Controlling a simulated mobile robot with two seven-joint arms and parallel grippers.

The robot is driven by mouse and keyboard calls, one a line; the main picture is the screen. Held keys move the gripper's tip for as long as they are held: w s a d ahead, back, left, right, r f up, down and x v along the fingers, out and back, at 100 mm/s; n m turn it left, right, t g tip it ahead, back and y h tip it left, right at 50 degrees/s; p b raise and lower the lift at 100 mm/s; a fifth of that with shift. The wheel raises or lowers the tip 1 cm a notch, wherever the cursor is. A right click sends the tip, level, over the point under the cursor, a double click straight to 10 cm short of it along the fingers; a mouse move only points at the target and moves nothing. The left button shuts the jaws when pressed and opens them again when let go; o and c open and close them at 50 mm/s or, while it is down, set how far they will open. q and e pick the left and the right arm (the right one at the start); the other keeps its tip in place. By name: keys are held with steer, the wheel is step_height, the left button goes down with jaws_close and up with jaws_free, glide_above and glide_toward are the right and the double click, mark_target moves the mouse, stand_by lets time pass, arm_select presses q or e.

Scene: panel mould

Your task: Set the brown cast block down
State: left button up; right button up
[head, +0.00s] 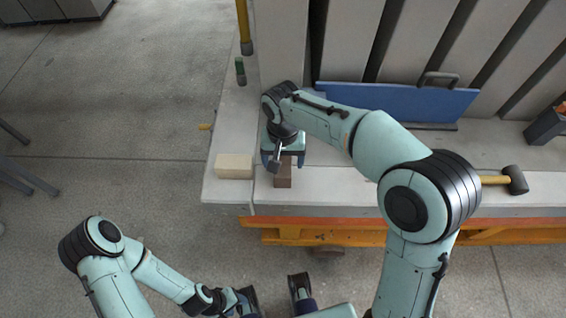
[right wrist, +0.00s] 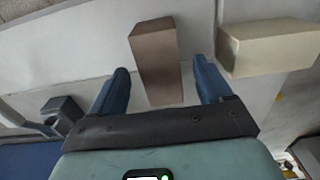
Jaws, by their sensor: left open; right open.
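The brown cast block (head: 283,181) is on the pale bench top, near its front edge. My right gripper (head: 284,160) is over it from behind and partly hides it in the head view. In the right wrist view the brown block (right wrist: 157,60) is between the two blue fingers (right wrist: 163,78), with a visible gap on each side, so the gripper is open around it. Whether its underside is fully on the bench is hidden. My left gripper (head: 273,288) is low in front of the bench, partly cut off by the picture's bottom edge, open and empty.
A cream block (head: 234,166) lies just left of the brown one; it also shows in the right wrist view (right wrist: 272,48). A blue panel (head: 400,101) leans at the back. A mallet (head: 514,180) lies at the right.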

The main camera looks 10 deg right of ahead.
arm_select(q)
steer(key=shift+w+r+p, duration=0.2)
steer(key=shift+r+p, duration=0.45)
steer(key=shift+r, duration=0.15)
arm_select(e)
step_height(320, 180, up, 9)
steer(key=shift+f, duration=0.15)
arm_select(q)
steer(key=shift+s, duration=0.1)
